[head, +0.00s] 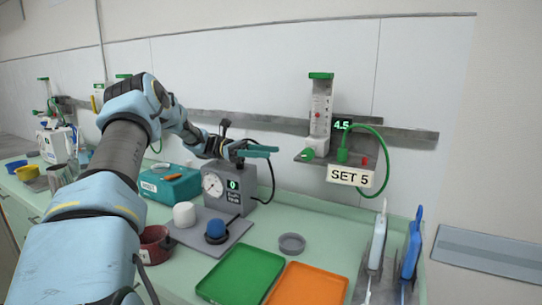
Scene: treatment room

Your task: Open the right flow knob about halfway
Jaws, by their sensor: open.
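The right flowmeter (321,112) is a clear upright tube with a green cap, mounted on the wall rail. A green knob (307,154) sits low at its left front. A green hose loops from a green fitting (343,154) beside it.
A grey gauge box (228,190) stands below my gripper. A green tray (240,274), an orange tray (308,285) and a grey round dish (291,243) lie on the counter. Upright white and blue handheld devices (411,245) stand at right. Other flowmeters are at far left.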

